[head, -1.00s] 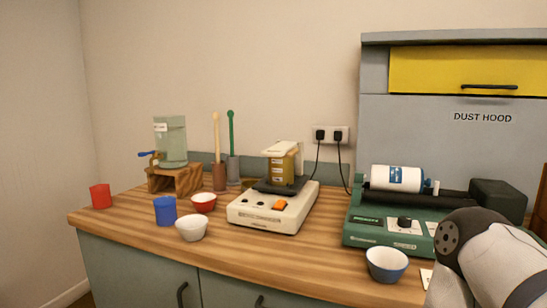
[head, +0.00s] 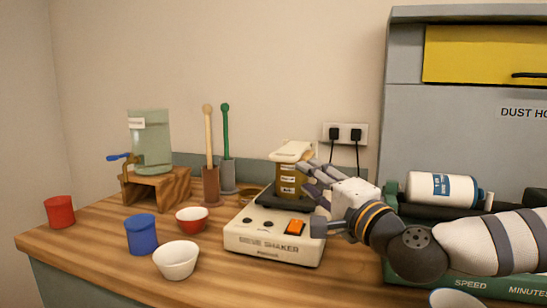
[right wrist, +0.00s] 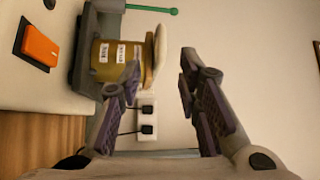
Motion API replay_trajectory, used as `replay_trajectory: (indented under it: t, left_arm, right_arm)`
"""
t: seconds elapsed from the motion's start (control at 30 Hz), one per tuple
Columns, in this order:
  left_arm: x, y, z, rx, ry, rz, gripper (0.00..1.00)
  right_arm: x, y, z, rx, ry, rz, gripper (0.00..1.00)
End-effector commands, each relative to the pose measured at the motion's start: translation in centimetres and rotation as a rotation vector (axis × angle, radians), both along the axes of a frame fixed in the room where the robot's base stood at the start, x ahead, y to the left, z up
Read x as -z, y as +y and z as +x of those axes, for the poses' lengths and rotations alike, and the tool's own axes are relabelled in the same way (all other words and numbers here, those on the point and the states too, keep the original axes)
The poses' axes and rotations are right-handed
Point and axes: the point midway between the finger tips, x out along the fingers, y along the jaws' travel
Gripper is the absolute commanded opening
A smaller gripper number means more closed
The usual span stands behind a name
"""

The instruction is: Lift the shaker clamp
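The sieve shaker (head: 272,244) is a cream box with an orange switch on the wooden bench. A labelled amber jar (head: 290,182) stands on its dark platform. The shaker clamp (head: 292,151), a cream bar, lies across the jar's top and looks lowered. In the right wrist view the clamp (right wrist: 160,50) appears as a pale upright strip at the jar's end, between the finger lines. My right gripper (head: 308,192) is open and empty, just right of the jar; its fingers (right wrist: 160,68) point towards the clamp, with no clear contact. My left gripper is not in view.
A red bowl (head: 192,219), white bowl (head: 176,260), blue cup (head: 141,235) and red cup (head: 60,212) stand left of the shaker. Two tall brushes rise behind. A roller machine with a white bottle (head: 440,189) is at the right, partly behind my arm.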

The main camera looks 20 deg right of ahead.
Motion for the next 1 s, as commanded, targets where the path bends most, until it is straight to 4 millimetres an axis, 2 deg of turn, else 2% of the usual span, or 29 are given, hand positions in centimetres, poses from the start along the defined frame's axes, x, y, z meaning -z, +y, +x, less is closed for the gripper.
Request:
replay_trajectory:
  t: [0.13, 0.3, 0.5, 0.67, 0.9, 1.0]
  left_arm:
    - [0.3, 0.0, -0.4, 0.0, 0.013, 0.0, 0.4]
    - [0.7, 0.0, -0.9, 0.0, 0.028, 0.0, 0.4]
    - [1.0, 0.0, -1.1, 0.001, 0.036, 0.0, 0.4]
    - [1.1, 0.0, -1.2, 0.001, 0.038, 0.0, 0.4]
    - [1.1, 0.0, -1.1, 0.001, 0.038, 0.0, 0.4]
    - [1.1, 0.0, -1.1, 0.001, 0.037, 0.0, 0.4]
  right_arm:
    - [0.1, 0.5, 2.0, 0.0, 0.005, -0.003, 0.31]
    - [-0.3, 1.4, 6.4, 0.0, 0.006, -0.003, 0.31]
    - [-0.9, 2.2, 10.3, 0.0, 0.006, -0.002, 0.31]
    - [-1.2, 2.4, 11.6, -0.001, 0.005, -0.001, 0.31]
    - [-1.3, 2.4, 11.7, -0.001, 0.004, -0.001, 0.31]
    - [-1.3, 2.4, 11.7, -0.001, 0.004, -0.001, 0.09]
